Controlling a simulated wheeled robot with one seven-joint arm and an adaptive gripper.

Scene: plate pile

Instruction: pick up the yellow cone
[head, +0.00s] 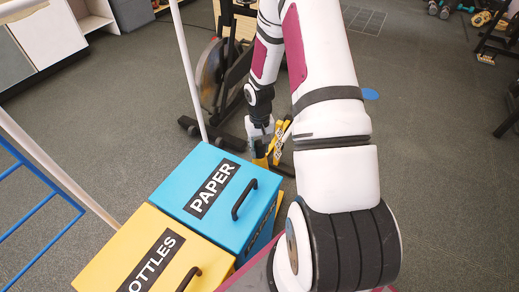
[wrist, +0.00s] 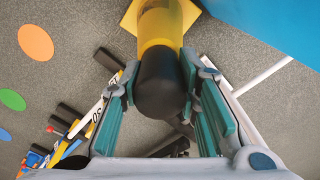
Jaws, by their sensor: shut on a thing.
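The yellow cone (wrist: 160,32) has a black rounded top and a flat yellow base, seen at the top middle of the wrist view. My gripper (wrist: 160,68) has its two teal-padded fingers on either side of the cone's upper part, shut on it. In the head view my gripper (head: 268,137) is beyond the blue box, with a bit of yellow beside it; the arm and box hide most of the cone there. I cannot tell whether the base touches the floor.
A blue box marked PAPER (head: 217,198) and a yellow box marked BOTTLES (head: 150,255) stand close by at the lower left. Dark exercise equipment (head: 215,80) is behind my gripper. Coloured discs (wrist: 35,42) lie on the grey floor. Open floor extends left and right.

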